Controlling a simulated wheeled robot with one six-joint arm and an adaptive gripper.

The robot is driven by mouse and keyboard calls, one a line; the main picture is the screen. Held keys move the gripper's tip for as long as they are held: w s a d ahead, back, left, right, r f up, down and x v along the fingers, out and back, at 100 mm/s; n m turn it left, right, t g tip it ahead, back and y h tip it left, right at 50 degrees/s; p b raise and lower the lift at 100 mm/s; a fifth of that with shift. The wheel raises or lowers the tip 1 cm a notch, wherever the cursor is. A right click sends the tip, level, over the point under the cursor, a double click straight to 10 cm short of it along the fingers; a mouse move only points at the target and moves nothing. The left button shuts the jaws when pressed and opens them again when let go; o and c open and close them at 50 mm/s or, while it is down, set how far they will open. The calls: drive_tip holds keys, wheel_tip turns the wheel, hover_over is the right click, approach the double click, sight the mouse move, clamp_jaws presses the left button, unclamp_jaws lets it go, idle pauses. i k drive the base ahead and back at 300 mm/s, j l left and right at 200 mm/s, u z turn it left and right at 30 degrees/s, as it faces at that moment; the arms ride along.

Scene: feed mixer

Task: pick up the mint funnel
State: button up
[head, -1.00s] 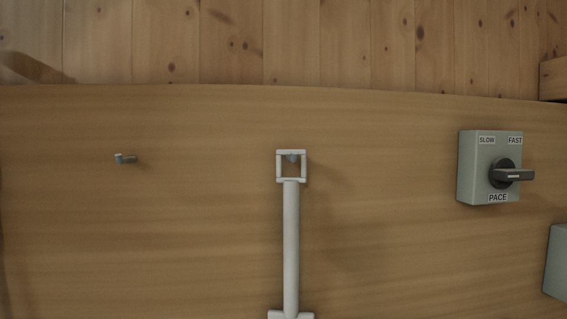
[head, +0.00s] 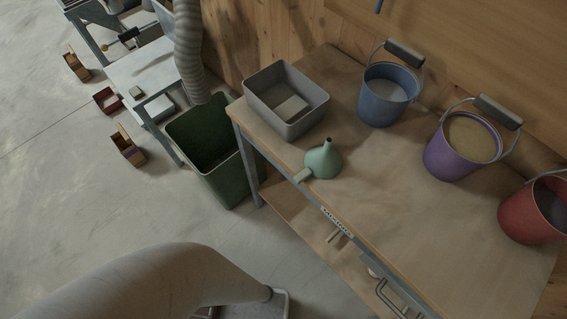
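The mint funnel (head: 322,160) sits on the wooden table (head: 390,215) near its left front edge. Its narrow spout points up, and a pale tab or handle sticks out toward the table's edge. It stands just in front of a grey bin and is in plain view.
A grey bin (head: 286,100) stands behind the funnel. Blue (head: 385,95), purple (head: 455,150) and red (head: 535,210) buckets line the table's back and right. A green bin (head: 215,150) stands on the floor left of the table. The table's middle is clear.

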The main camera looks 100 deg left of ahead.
sight(321, 161)
drive_tip(key=k+u, duration=0.1)
drive_tip(key=u, duration=0.3)
drive_tip(key=k+u, duration=0.1)
drive_tip(key=u, duration=0.3)
drive_tip(key=k+u, duration=0.1)
drive_tip(key=u, duration=0.75)
drive_tip(key=k+l+z, duration=0.1)
drive_tip(key=z, duration=0.95)
drive_tip(key=k+l, duration=0.05)
